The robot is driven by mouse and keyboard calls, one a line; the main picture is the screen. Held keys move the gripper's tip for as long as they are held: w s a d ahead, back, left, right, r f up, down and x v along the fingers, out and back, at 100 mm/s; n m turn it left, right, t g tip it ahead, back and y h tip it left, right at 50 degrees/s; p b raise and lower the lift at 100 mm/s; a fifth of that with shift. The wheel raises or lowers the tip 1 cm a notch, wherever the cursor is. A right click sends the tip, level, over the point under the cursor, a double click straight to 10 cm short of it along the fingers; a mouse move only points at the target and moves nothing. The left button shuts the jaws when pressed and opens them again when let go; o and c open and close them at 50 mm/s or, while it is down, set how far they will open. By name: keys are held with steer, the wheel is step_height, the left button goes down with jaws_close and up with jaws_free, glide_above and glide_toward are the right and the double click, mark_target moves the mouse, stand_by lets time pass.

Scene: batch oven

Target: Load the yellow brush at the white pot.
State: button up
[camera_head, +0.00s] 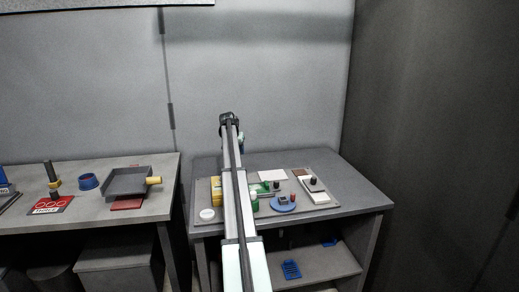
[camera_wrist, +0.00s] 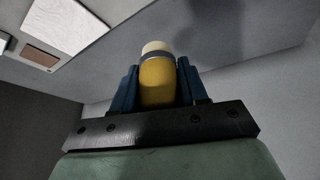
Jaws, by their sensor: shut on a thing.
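In the wrist view my gripper (camera_wrist: 158,75) has its two blue fingers shut on the yellow brush (camera_wrist: 157,88). The brush has a yellow body, a grey band and a cream tip pointing away from the wrist. In the head view my arm reaches over the right table, and its own links hide the fingers and the brush. A small round white pot (camera_head: 207,214) stands at the front left corner of the grey tray (camera_head: 320,203), apart from the arm. I cannot see inside it clearly.
The tray also holds a yellow block (camera_head: 216,189), a green bottle (camera_head: 254,201), a blue round dish (camera_head: 283,203), a white sheet (camera_head: 272,175) and a white block with a black knob (camera_head: 314,189). A left table (camera_head: 90,215) bears a dark pan (camera_head: 128,182). Walls stand behind and right.

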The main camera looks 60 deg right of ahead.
steer(key=w+a+f+n, duration=0.1)
steer(key=w+a, duration=0.2)
steer(key=a, duration=1)
steer(key=w+a+n, duration=0.2)
steer(key=w+a, duration=0.1)
steer(key=a, duration=1)
steer(key=s+a+m+g+h, duration=0.1)
steer(key=s+a+m, duration=0.2)
steer(key=s, duration=0.5)
steer(key=s+a+m+g+h, duration=0.1)
steer(key=s+a+m+g, duration=0.1)
steer(key=s+a, duration=0.4)
steer(key=shift+s+f+m, duration=0.25)
steer(key=shift+s+m, duration=0.25)
steer(key=shift+s, duration=0.7)
steer(key=shift+f, duration=0.1)
steer(key=shift+f, duration=2.85)
steer(key=shift+f, duration=0.5)
steer(key=shift+r, duration=0.1)
